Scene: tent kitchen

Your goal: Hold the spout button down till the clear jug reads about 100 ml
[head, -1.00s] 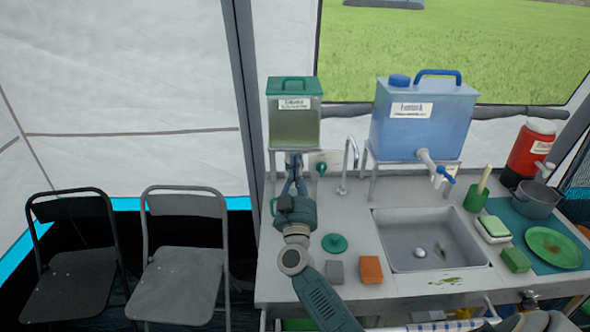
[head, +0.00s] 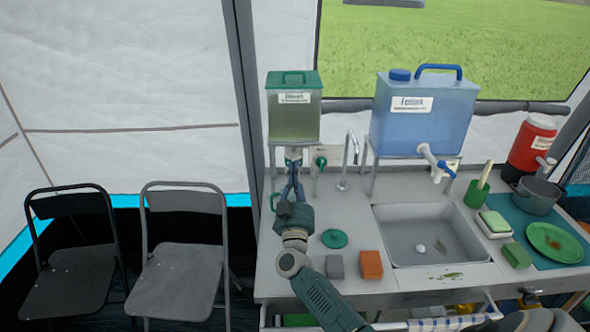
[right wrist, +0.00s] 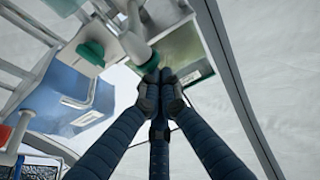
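The tank with a green lid (head: 292,112) stands on a raised stand at the back left, with its pale spout (head: 293,153) below. My right gripper (head: 293,172) points up at this spout, fingers together. In the right wrist view the fingertips (right wrist: 160,76) meet right by the spout's end, near a green ring (right wrist: 152,63); whether they press the button I cannot tell. A green handle (head: 273,201) shows left of my gripper, perhaps the clear jug's. The jug's body and reading are hidden behind my gripper. My left gripper cannot be made out.
A green knob (head: 320,162) and a curved faucet (head: 347,165) stand right of the spout. The blue tank (head: 425,122) stands further right, above the sink (head: 420,250). A green lid disc (head: 334,238), a grey block (head: 335,267) and an orange block (head: 371,265) lie on the counter.

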